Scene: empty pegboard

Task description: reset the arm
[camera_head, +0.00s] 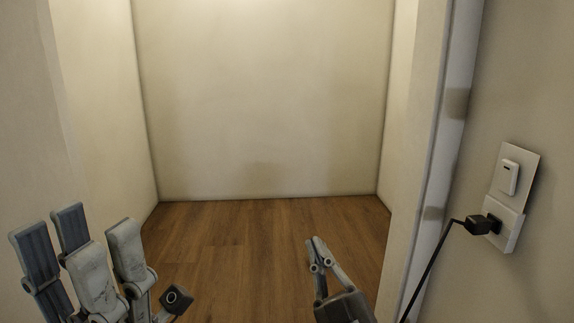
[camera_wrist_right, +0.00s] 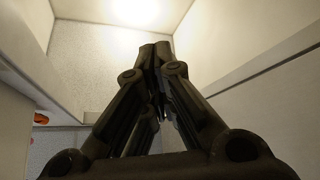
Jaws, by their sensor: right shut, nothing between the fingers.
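My left gripper (camera_head: 84,244) is at the lower left in the head view, with its finger pads standing apart and nothing seen between them. My right gripper (camera_head: 317,252) is near the lower middle, in front of the wooden floor, with its fingers together and empty. In the right wrist view (camera_wrist_right: 155,55) its dark fingers meet at the tips, with nothing held. Both grippers are away from the wall outlet on the right.
A black plug (camera_head: 478,225) with a cable sits in the white socket (camera_head: 506,228) on the right wall, below a white switch (camera_head: 510,178). A door frame edge (camera_head: 437,165) stands left of them. The wooden floor (camera_head: 255,235) ahead is clear up to the back wall (camera_head: 262,95).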

